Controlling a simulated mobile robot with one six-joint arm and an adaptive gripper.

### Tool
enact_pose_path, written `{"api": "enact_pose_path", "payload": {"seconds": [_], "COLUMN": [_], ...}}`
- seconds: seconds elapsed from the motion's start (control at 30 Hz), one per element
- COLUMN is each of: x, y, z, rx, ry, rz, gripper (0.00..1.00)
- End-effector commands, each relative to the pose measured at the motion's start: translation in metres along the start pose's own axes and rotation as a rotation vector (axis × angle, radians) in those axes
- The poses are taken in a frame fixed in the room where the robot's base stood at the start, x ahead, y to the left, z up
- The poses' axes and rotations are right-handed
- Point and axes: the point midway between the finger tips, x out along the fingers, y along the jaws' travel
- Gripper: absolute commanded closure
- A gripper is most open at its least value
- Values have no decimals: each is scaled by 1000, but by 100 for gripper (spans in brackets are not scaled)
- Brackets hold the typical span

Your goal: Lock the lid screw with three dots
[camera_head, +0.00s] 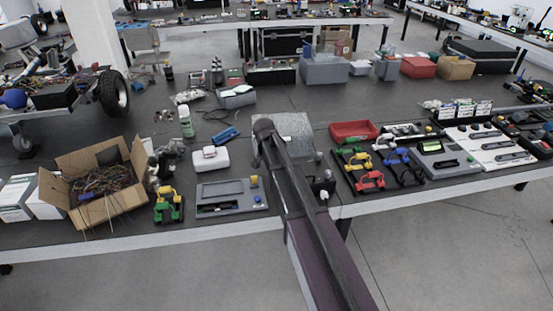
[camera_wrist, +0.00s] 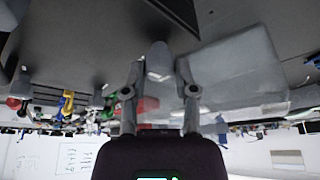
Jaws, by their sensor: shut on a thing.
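In the wrist view my gripper (camera_wrist: 160,66) has its two fingers on either side of a grey, rounded thing (camera_wrist: 159,55) and is shut on it. I cannot tell whether this is the lid screw; no three dots can be made out. A pale grey flat-sided box (camera_wrist: 238,68) lies just right of the fingers in that view. In the head view a silvery box (camera_head: 296,125) stands on the table, partly hidden behind my dark arm. The gripper's fingertips cannot be made out in the head view.
On the dark table (camera_head: 255,92), a red tray (camera_head: 353,131) and colored handles (camera_head: 370,181) lie right of the silvery box. A white case (camera_head: 210,159), a grey panel (camera_head: 231,196) and a cardboard box (camera_head: 70,183) of wires stand left.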

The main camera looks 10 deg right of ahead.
Motion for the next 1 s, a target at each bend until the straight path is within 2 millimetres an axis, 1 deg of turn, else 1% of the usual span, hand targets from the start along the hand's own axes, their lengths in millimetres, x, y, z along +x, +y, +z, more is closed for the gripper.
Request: {"api": "enact_pose_path", "payload": {"seconds": [0.5,0.53,0.57,0.6,0.63,1.0], "x": [0,0,0,0,0,0], "y": [1,1,1,1,1,0], "z": [0,0,0,0,0,0], "rx": [28,28,28,27,27,25], "ry": [-1,-1,-1,-1,-1,-1], "rz": [13,13,12,12,12,10], "gripper": [100,54,45,33,29,29]}}
